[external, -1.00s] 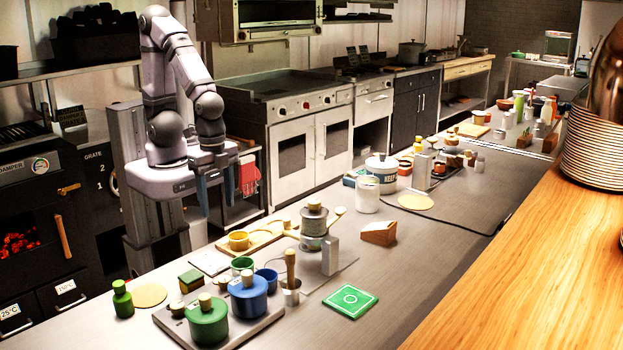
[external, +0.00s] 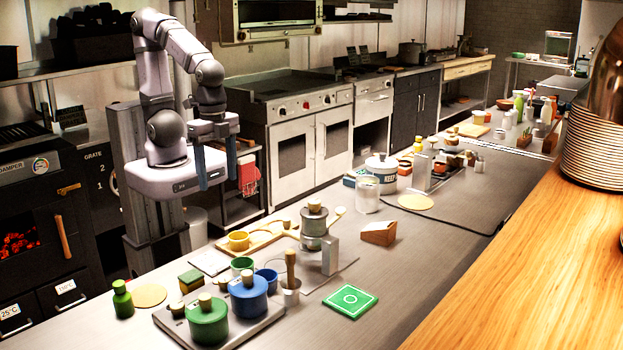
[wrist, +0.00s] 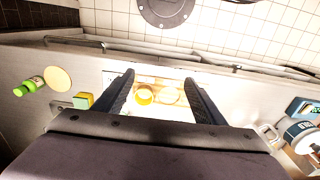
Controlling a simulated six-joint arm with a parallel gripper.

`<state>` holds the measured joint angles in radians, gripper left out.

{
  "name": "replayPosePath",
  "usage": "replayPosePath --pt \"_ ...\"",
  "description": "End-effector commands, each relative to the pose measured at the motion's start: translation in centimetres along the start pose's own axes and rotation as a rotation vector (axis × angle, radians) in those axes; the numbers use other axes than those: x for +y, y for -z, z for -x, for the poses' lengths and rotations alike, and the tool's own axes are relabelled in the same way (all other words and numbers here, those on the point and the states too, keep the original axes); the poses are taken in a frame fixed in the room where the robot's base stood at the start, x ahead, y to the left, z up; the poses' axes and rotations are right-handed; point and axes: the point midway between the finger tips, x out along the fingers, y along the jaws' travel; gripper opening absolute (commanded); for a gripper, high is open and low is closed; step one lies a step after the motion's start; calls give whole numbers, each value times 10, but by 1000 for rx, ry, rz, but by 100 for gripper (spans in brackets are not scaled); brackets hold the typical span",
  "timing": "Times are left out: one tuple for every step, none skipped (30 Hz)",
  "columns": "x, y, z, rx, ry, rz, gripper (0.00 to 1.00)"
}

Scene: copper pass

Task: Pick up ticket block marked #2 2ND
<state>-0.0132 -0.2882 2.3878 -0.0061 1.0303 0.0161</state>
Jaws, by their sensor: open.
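No marking "#2 2ND" is readable in either view, so I cannot tell which thing is the ticket block. A small wooden wedge with a pale top (external: 379,232) sits on the counter, right of the grey metal stand. A yellow and green block (external: 191,281) lies at the counter's near left; it also shows in the wrist view (wrist: 83,100). My gripper (external: 217,184) is open and empty, fingers pointing down, at the counter's far side. In the wrist view, its fingers (wrist: 159,80) frame the wooden tray with a yellow cup, apart from both.
A tray (external: 262,324) carries green and blue lidded pots. The wooden tray (external: 266,243) holds the yellow cup (external: 239,241). A grey stand (external: 330,256), a green square mat (external: 350,301) and a white KEEP pot (external: 381,171) stand farther right. Bare counter lies right of the wedge.

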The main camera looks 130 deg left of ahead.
Motion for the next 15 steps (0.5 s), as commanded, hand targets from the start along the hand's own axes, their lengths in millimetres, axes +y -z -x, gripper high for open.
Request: replayPosePath --pt "-3 9 1 4 -3 6 64" --pt "-4 15 2 9 -5 7 64" --pt "-6 22 4 16 -8 9 64" --pt "-7 28 5 22 -10 11 64" --pt "-9 33 6 27 -12 13 64" --pt "-11 42 7 36 -15 15 64" --pt "-13 48 8 43 -17 17 64" --pt "-16 55 9 50 -19 20 64" --pt "-19 64 10 59 -21 22 64" --pt "-22 72 12 67 -22 24 64" --pt "-25 80 12 75 -24 27 64" --pt "-30 91 14 86 -26 30 64" --pt "-35 100 14 96 -27 33 64" --pt "-39 110 15 107 -29 38 64" --pt "-47 124 16 122 -31 42 64"
